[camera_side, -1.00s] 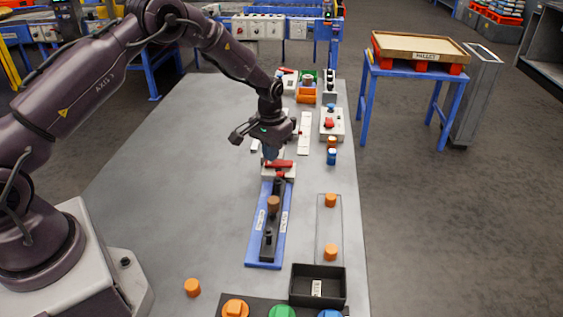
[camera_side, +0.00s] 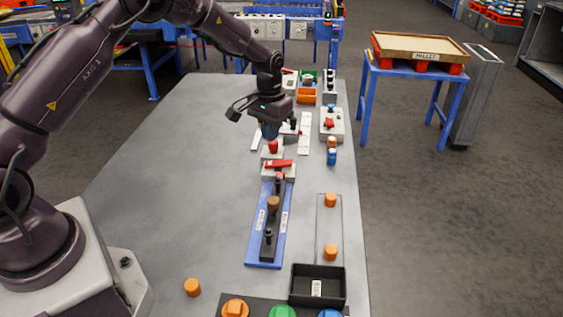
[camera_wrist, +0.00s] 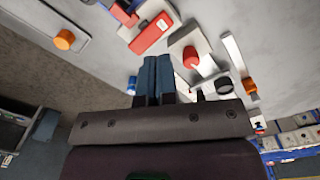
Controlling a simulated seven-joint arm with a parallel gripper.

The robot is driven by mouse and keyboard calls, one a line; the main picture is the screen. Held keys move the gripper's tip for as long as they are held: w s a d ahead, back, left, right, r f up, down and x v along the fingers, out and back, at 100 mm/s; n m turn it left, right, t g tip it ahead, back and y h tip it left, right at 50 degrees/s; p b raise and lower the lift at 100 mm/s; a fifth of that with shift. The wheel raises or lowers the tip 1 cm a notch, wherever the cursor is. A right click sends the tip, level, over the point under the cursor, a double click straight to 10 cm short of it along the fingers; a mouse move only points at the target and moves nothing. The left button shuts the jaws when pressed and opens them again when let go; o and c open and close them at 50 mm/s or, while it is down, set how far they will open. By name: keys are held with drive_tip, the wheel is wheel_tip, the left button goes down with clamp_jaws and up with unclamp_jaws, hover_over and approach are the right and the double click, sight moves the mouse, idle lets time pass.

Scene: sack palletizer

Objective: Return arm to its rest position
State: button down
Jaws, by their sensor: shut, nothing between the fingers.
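My gripper (camera_side: 270,130) hangs over the far half of the grey table (camera_side: 190,160), above the row of devices. Its two blue fingers (camera_wrist: 153,78) are together and empty in the wrist view. Just below and nearer the camera is a white box with a red button (camera_side: 273,147), which also shows in the wrist view (camera_wrist: 191,57). Nearer still is a white box with a red rocker lever (camera_side: 279,164), seen in the wrist view as a red bar (camera_wrist: 150,32). The fingertips look apart from both, above the table.
A blue-based fixture with knobs (camera_side: 253,250) and a black bin (camera_side: 318,299) stand at the near right. Orange cylinders (camera_side: 192,288) and blue-and-orange ones (camera_side: 332,157) stand on the table. A pallet stand (camera_side: 415,70) is off to the right. The table's left part is clear.

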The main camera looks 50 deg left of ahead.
drive_tip(key=shift+s+d+f+g, duration=0.2)
drive_tip(key=shift+s+f, duration=0.1)
drive_tip(key=shift+s, duration=0.35)
drive_tip(key=shift+s+d+f+g, duration=0.1)
drive_tip(key=shift+s+f+g, duration=0.15)
drive_tip(key=shift+s, duration=0.35)
drive_tip(key=s+d+r+m+t, duration=0.1)
drive_tip(key=s+d+r+t, duration=0.2)
drive_tip(key=s+r, duration=0.9)
drive_tip(key=s+d+r+m+t, duration=0.2)
drive_tip(key=s+d+r, duration=0.3)
drive_tip(key=s+r, duration=0.7)
drive_tip(key=s+t, duration=0.1)
drive_tip(key=s, duration=0.2)
drive_tip(key=shift+d, duration=0.4)
